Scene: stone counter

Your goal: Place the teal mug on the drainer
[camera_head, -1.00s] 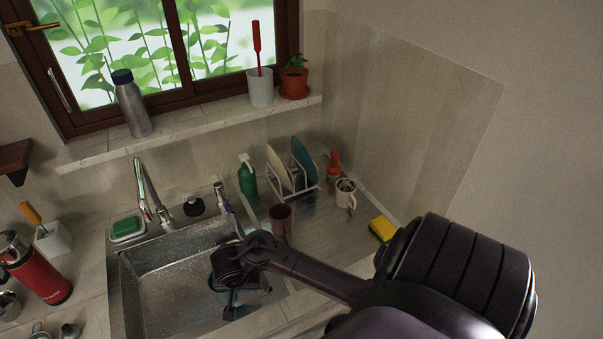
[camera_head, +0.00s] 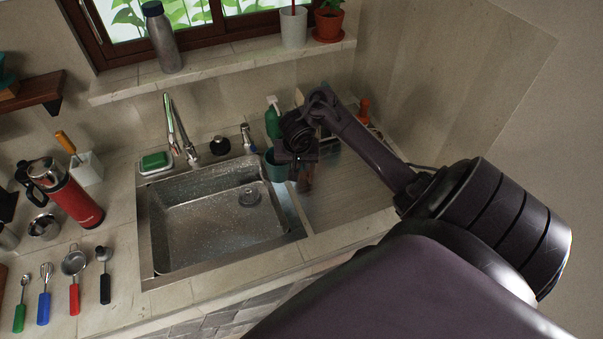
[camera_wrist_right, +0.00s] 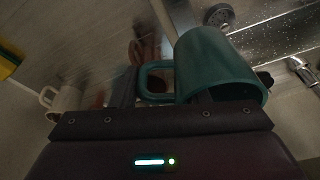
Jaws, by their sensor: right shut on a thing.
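The teal mug (camera_head: 275,168) hangs from my right gripper (camera_head: 297,160), above the strip between the sink and the steel drainer (camera_head: 345,200). In the right wrist view the mug (camera_wrist_right: 212,62) is tilted, and its handle lies toward the fingers of my gripper (camera_wrist_right: 165,98), which is shut on it. A reddish-brown mug (camera_head: 304,182) stands on the drainer just right of the teal mug, partly hidden by the gripper; it also shows in the wrist view (camera_wrist_right: 148,45). My left gripper is out of view.
The sink (camera_head: 215,220) is empty, with its faucet (camera_head: 177,130) behind. A green bottle (camera_head: 272,120) stands behind the gripper. My arm hides much of the rack area. In the wrist view a white mug (camera_wrist_right: 66,99) and a yellow sponge (camera_wrist_right: 8,58) lie left. The drainer's front is clear.

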